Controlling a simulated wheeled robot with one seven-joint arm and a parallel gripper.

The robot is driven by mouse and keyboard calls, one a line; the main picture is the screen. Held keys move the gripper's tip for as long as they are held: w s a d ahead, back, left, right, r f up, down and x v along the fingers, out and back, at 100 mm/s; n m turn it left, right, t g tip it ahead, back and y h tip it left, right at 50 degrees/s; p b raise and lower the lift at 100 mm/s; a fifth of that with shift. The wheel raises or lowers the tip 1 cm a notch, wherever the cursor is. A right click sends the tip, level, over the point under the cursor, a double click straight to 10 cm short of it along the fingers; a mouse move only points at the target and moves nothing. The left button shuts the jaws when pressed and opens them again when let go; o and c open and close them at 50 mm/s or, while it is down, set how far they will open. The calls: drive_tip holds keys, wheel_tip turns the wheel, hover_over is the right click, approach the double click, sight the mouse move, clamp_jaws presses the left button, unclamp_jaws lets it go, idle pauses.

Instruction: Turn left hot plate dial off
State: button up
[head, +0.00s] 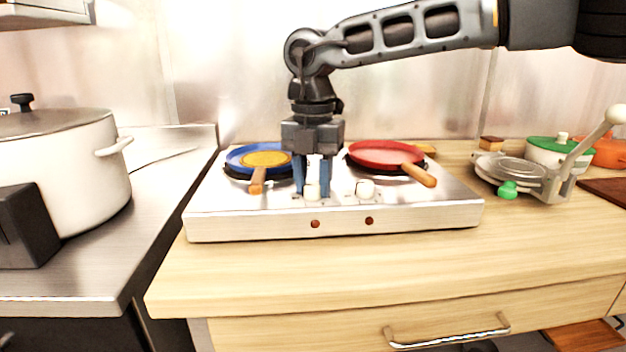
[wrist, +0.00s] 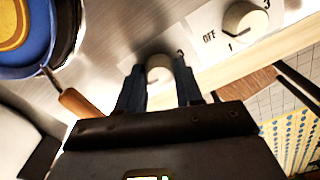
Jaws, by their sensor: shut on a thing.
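The hot plate (head: 240,221) is a silver two-burner unit on the wooden counter. Its left dial (head: 312,191) is a white knob on the top near the front edge. My gripper (head: 312,192) points straight down with its blue fingers on both sides of this dial, shut on it. In the wrist view the left dial (wrist: 159,69) sits between the fingertips; its pointer and most of its markings are hidden. The right dial (head: 365,189) stands free beside it; in the wrist view this dial (wrist: 244,21) shows an "OFF" label.
A blue pan (head: 240,158) with a yellow inside sits on the left burner and a red pan (head: 385,153) on the right one, handles toward the front. A white pot (head: 75,170) stands left. A grey press (head: 555,182) stands right. The front counter strip is clear.

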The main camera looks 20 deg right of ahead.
sight(313, 185)
drive_tip(key=o, duration=1)
drive_tip(key=shift+o, duration=0.2)
drive_tip(key=shift+r, duration=0.1)
wheel_tip(313, 185, up, 8)
drive_tip(key=shift+f, duration=0.2)
